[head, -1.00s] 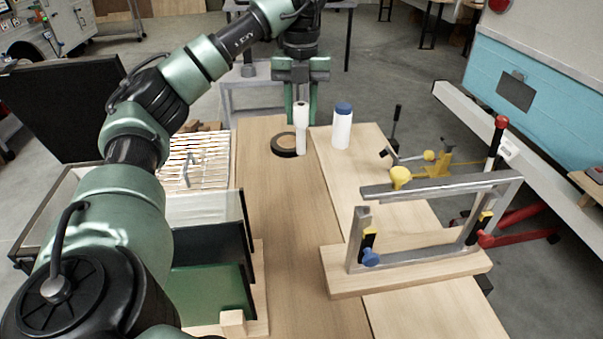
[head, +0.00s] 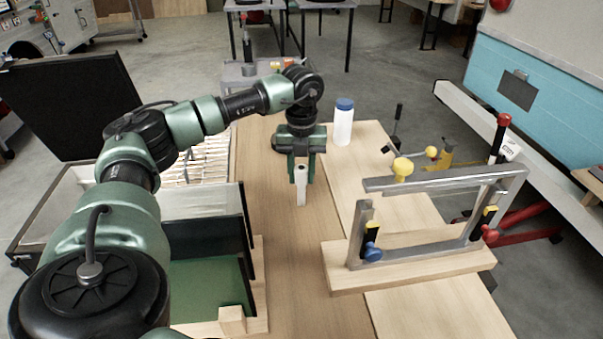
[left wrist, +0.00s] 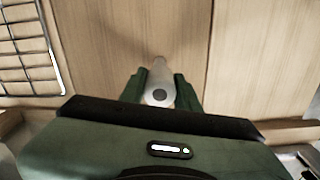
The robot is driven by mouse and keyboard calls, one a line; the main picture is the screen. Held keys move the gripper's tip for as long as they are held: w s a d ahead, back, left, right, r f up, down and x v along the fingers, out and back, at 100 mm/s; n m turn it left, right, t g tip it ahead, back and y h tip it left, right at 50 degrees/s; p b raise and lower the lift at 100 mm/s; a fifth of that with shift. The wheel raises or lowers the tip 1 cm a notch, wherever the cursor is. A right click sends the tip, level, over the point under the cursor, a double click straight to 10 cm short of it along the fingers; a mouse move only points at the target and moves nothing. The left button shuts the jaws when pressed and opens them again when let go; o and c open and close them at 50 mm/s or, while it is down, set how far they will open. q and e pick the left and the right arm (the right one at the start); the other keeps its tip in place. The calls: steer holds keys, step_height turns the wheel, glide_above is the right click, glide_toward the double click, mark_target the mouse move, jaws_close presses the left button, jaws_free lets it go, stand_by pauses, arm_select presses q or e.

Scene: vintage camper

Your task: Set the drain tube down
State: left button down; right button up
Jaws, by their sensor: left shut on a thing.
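The drain tube (head: 301,190) is a short white tube with a dark hole in its top end. My left gripper (head: 301,172) is shut on its upper part and holds it upright over the wooden bench top (head: 285,260). The tube also shows in the left wrist view (left wrist: 159,78), between the two green fingers (left wrist: 160,92). Its lower end is at or close above the wood; I cannot tell if it touches. My right gripper is not in view.
A white bottle with a blue cap (head: 343,124) stands behind to the right. A metal frame (head: 440,185) stands on a wooden block at right. A wire rack (head: 208,160) and an open case with a black lid (head: 65,108) are at left. Bare wood lies in front of the tube.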

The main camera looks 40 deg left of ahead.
arm_select(q)
steer(key=shift+f, duration=0.15)
steer(key=c, duration=1)
jaws_free()
steer(key=shift+c, duration=0.2)
step_height(320, 180, up, 12)
steer(key=shift+r, duration=0.1)
